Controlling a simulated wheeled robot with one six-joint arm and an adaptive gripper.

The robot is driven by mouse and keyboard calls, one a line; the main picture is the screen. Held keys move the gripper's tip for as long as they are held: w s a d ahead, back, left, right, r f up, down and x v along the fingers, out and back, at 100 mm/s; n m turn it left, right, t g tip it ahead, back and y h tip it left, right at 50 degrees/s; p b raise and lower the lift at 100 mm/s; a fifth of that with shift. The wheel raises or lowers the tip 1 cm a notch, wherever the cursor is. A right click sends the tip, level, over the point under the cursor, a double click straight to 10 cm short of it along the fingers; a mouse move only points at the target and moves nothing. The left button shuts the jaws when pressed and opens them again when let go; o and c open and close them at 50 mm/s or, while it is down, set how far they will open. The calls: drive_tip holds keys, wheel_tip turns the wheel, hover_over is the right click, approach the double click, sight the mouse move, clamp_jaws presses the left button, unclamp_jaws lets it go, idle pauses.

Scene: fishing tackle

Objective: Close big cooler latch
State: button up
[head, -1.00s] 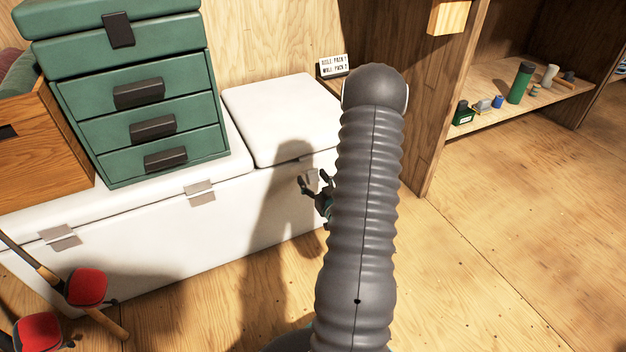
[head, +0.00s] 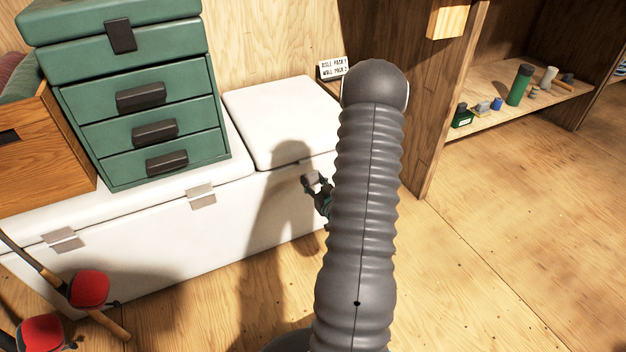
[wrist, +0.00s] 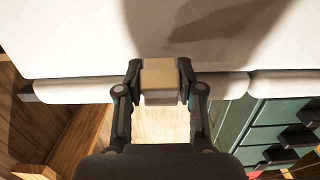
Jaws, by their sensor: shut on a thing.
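The big white cooler (head: 150,255) stands along the wall, with a long lid at left and a shorter lid (head: 280,118) at right. Metal latches show on its front at the left (head: 64,240) and middle (head: 201,196). My gripper (head: 315,182) is at the front right, below the short lid, partly hidden by my arm. In the wrist view my gripper (wrist: 159,72) is shut on a tan-grey latch (wrist: 160,82), with one finger on each side. I cannot tell whether this latch is flat against the cooler.
A green drawer box (head: 140,110) stands on the cooler's long lid, beside a wooden crate (head: 45,140). Red-ended rods (head: 90,288) lean at the front left. A shelf (head: 490,110) with small items is at right. The floor (head: 510,260) at right is clear.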

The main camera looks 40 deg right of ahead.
sight(312, 173)
wheel_tip(312, 173, up, 2)
drive_tip(key=g+p, duration=0.3)
drive_tip(key=p, duration=0.1)
drive_tip(key=shift+w+r+p, duration=0.1)
drive_tip(key=shift+w+p, duration=0.05)
drive_tip(key=shift+p, duration=0.15)
drive_tip(key=g+p, duration=0.2)
drive_tip(key=r+g+y+p, duration=0.1)
drive_tip(key=p, duration=0.2)
drive_tip(key=shift+w+d+r+g+p, duration=0.1)
drive_tip(key=shift+w+d+g+p, duration=0.05)
drive_tip(key=shift+w+g+p, duration=0.25)
drive_tip(key=shift+w+g+y+p, duration=0.2)
drive_tip(key=shift+g+y+p, duration=0.2)
drive_tip(key=shift+g+p, duration=0.55)
drive_tip(key=shift+w+d+g, duration=0.1)
drive_tip(key=shift+g, duration=0.45)
drive_tip(key=shift+w+g+y+p, duration=0.15)
drive_tip(key=shift+g+y+p, duration=0.15)
drive_tip(key=shift+g+p, duration=0.15)
drive_tip(key=o, duration=1.2)
drive_tip(key=shift+c, duration=0.2)
